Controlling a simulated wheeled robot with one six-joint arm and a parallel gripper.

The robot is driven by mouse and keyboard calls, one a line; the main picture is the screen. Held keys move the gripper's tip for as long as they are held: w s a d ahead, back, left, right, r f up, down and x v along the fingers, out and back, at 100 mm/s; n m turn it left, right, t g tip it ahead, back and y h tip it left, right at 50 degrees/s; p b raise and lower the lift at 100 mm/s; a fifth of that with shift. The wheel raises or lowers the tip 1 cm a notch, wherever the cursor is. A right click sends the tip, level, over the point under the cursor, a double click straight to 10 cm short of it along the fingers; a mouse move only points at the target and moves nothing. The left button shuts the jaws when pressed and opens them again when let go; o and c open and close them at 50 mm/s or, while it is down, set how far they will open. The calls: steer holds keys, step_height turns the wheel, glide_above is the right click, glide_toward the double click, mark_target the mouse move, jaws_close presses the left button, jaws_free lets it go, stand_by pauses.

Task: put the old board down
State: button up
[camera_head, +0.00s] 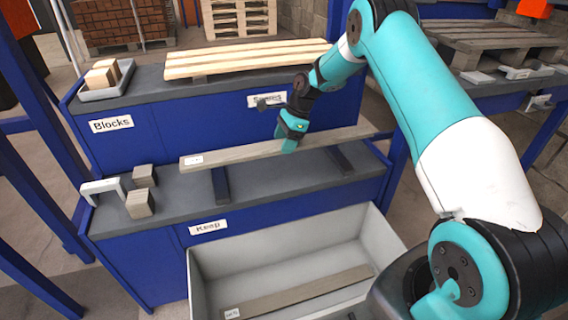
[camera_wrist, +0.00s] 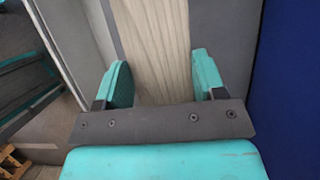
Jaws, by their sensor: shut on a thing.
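My gripper (camera_head: 289,146) is over the middle of a long grey-brown board (camera_head: 235,153) with a white tag near its left end. In the wrist view the board (camera_wrist: 158,45) runs between the two teal fingers of my gripper (camera_wrist: 160,84), which is shut on it. In the head view the board lies level along the "Keep" bench, across two dark bearers (camera_head: 221,186). I cannot tell whether it touches them or hangs just above. A second tagged board (camera_head: 300,292) lies in the pale bin (camera_head: 225,262) in front of the bench.
Light new boards (camera_head: 245,60) lie on the raised shelf behind. A tray (camera_head: 105,85) of blocks stands at its left. Two loose blocks (camera_head: 139,203) and a white bracket (camera_head: 103,186) sit on the bench's left end. A pallet (camera_head: 490,38) stands at right.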

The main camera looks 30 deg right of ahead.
step_height(320, 180, down, 7)
steer(key=shift+f+b, duration=0.1)
steer(key=shift+b, duration=0.45)
steer(key=o, duration=1.2)
